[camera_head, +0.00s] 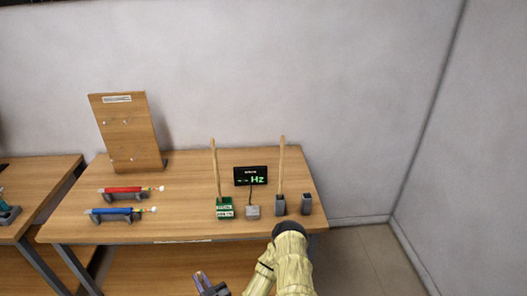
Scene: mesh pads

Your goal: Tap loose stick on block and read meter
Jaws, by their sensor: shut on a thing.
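A black meter (250,170) with green "-- Hz" characters stands on the wooden table. A small grey block (252,212) sits in front of it, joined by a dark cable. One wooden stick (215,165) stands upright at the green labelled block (225,209). Another stick (281,165) stands upright in a grey holder (280,206). A second grey holder (306,206) on the right has no stick showing. My gripper (204,280) is low at the bottom edge, in front of the table, shut on a slim bluish thing I cannot identify. Which stick is loose cannot be told.
A wooden board (126,132) stands upright at the back left of the table (180,190). Red (130,190) and blue (122,212) rods lie on dark stands at the left. Another table (38,175) is further left. The table's middle is fairly clear.

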